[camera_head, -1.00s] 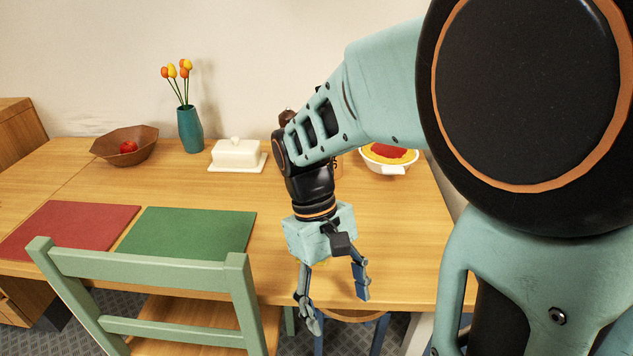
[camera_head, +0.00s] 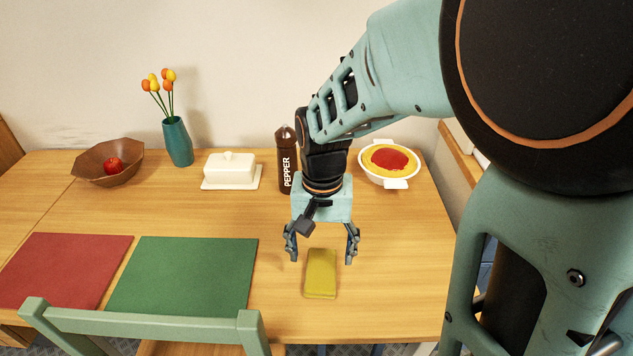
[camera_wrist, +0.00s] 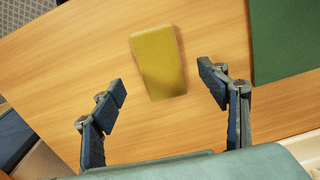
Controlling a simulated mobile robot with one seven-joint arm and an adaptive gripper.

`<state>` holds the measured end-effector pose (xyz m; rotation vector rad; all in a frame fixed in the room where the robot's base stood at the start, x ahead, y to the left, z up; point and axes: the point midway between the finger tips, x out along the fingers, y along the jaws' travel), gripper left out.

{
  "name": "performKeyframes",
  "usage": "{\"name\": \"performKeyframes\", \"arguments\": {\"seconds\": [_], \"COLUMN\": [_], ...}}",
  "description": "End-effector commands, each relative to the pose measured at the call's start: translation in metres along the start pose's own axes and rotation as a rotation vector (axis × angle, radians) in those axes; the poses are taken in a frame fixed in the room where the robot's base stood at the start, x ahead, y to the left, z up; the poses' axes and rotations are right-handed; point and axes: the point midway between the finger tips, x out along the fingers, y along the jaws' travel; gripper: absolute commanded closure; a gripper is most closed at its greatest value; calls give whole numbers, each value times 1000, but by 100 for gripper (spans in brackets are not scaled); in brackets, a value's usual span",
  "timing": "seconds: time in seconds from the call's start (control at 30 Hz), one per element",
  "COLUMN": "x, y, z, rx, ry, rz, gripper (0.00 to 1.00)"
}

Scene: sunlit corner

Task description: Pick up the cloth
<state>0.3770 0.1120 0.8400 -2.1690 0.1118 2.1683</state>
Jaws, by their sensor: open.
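The cloth (camera_head: 321,274) is a yellow-green folded rectangle lying flat on the wooden table, near its front edge. It also shows in the wrist view (camera_wrist: 158,62), just beyond my fingertips and between their lines. My gripper (camera_head: 321,257) is open and empty, above the table and just behind the cloth in the head view. Its two fingers are spread wider than the cloth in the wrist view (camera_wrist: 163,88). The fingers do not appear to touch the cloth.
A green placemat (camera_head: 183,274) and a red placemat (camera_head: 63,270) lie to the left. A pepper mill (camera_head: 287,165), a butter dish (camera_head: 231,172) and a pasta bowl (camera_head: 388,180) stand behind. A green chair (camera_head: 150,325) is at the front. Table right of the cloth is clear.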

Motion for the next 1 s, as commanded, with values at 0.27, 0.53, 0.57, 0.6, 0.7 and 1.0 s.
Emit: {"name": "performKeyframes", "arguments": {"seconds": [0.27,0.53,0.57,0.6,0.7,1.0], "x": [37,54,54,53,53,53], "y": [1,0,0,0,0,1], "z": [2,1,1,1,1,1], "rx": [-1,-1,-1,-1,-1,-1], "ry": [-3,0,1,1,0,0], "rz": [2,1,1,1,0,1], "gripper": [32,32,32,32,34,67]}}
